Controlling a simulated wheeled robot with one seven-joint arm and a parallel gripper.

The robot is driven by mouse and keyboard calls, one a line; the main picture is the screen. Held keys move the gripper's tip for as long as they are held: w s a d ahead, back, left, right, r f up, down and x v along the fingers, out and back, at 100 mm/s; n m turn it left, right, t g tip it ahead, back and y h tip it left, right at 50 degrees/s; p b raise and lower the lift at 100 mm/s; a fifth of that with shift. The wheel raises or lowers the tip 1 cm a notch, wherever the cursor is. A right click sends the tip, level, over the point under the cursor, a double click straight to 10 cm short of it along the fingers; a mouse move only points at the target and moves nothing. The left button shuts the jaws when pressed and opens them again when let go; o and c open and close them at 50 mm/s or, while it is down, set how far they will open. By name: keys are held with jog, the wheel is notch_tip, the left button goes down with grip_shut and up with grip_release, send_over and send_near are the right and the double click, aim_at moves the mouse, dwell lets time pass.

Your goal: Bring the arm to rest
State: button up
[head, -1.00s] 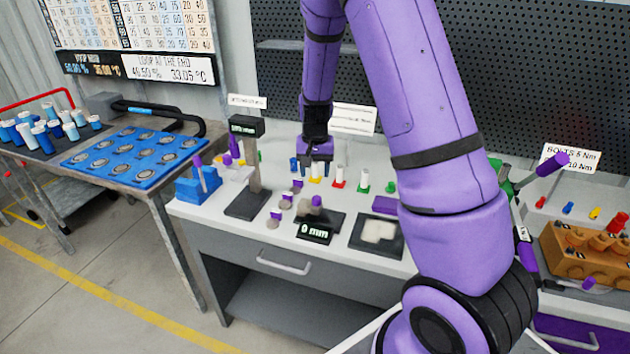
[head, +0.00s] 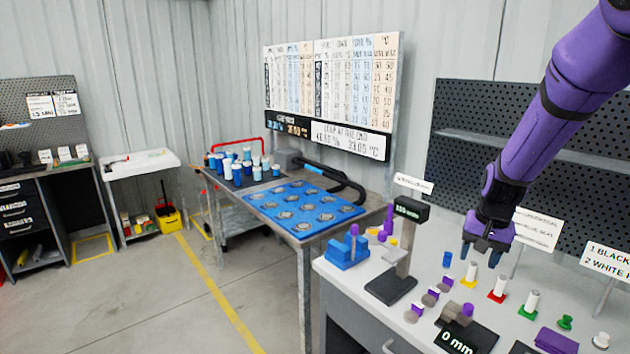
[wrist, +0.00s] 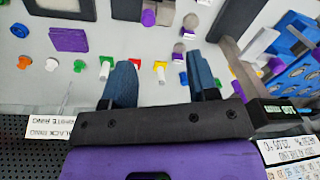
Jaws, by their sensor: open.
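My purple arm reaches in from the upper right of the head view. My gripper (head: 482,252) hangs over the white workbench (head: 345,285), its fingers pointing down, apart and with nothing between them. In the wrist view the two blue-grey fingers of my gripper (wrist: 160,85) stand apart, with bench top and small parts showing between and beyond them. The gripper is above the row of small white cylinders on coloured bases, and I see no contact with them.
A blue tray with round pockets (head: 305,208) lies on the left table. A black stand with a display (head: 400,250) rises left of my gripper. White cylinders (head: 500,282) stand below it. Label signs (head: 537,228) and a perforated panel (head: 580,140) are behind. Open floor (head: 170,300) lies left.

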jog(key=s+a+r+n+t, duration=0.1)
jog(key=s+a+r+n, duration=0.15)
jog(key=s+r, duration=0.55)
jog(key=s+a+r+n+t, duration=0.1)
jog(key=s+a+r, duration=0.1)
jog(key=s+r, duration=0.4)
jog(key=s+a+r+n+t, duration=0.2)
jog(key=s+r, duration=0.4)
jog(key=s, duration=0.7)
jog(key=shift+s+a+r, duration=0.15)
jog(key=shift+a+r, duration=0.05)
jog(key=shift+a, duration=0.4)
